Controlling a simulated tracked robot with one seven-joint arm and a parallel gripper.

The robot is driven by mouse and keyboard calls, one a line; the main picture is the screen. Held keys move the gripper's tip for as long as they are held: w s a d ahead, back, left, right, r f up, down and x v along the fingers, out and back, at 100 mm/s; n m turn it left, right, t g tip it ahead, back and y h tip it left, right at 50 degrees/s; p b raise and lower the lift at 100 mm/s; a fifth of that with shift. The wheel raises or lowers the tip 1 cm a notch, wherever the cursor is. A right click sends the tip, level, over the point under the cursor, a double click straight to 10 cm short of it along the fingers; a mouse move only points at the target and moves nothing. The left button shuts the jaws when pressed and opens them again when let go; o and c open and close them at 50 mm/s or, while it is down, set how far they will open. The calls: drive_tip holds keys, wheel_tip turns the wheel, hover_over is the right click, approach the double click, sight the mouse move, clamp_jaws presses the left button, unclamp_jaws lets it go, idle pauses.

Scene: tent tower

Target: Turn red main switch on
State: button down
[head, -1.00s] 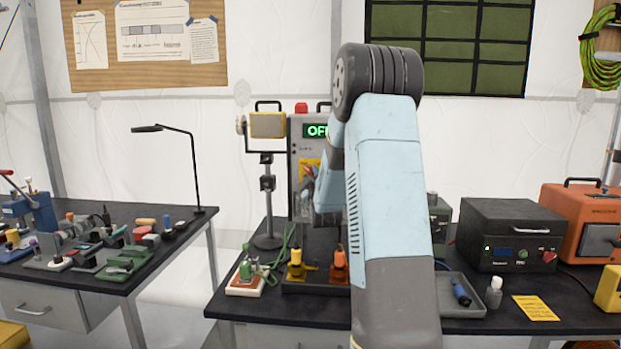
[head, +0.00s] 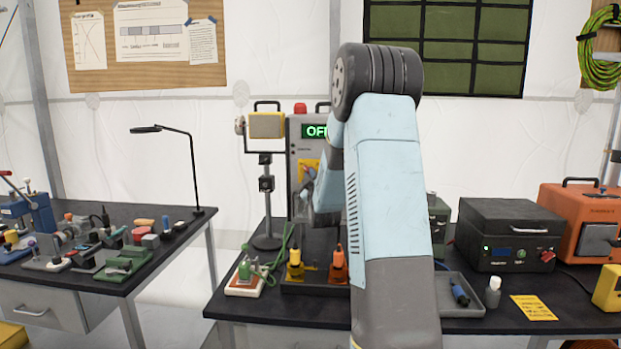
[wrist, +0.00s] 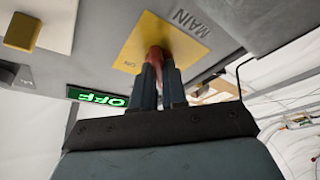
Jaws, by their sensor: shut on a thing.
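The red main switch (wrist: 155,55) sits on a yellow plate (wrist: 143,35) marked MAIN and ON, on the underside-seen face of a grey cabinet. In the wrist view my gripper (wrist: 158,72) is shut on the red switch handle, with both dark fingers close together around it. A green lit display (wrist: 98,97) beside it reads OFF. In the head view the grey cabinet (head: 295,165) stands at the back of the middle bench, its display (head: 315,131) also lit. My arm hides much of the cabinet and the switch there.
A lamp on a stand (head: 267,128) is just left of the cabinet. Tools stand in a tray (head: 310,287) at the bench front. A dark box (head: 510,237) and an orange case (head: 583,225) are at the right.

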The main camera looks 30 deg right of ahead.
drive_tip(key=shift+w+a, duration=0.15)
drive_tip(key=m+g+h, duration=0.1)
drive_tip(key=m+h, duration=0.2)
drive_tip(key=m, duration=0.3)
drive_tip(key=m+g+h, duration=0.1)
drive_tip(key=m+h, duration=0.1)
drive_tip(key=m, duration=0.5)
drive_tip(key=a+m+g+h, duration=0.1)
drive_tip(key=m+g+h, duration=0.1)
drive_tip(key=m, duration=0.4)
drive_tip(key=shift+w+r+h, duration=0.1)
drive_tip(key=shift+w+h, duration=0.25)
drive_tip(key=shift+h, duration=0.45)
drive_tip(key=shift+r+m+g+h, duration=0.1)
drive_tip(key=shift+m+g+h, duration=0.15)
drive_tip(key=shift+m+g, duration=0.85)
drive_tip(key=shift+m+g+h, duration=0.2)
drive_tip(key=shift+m+h, duration=0.05)
drive_tip(key=shift+m, duration=1.75)
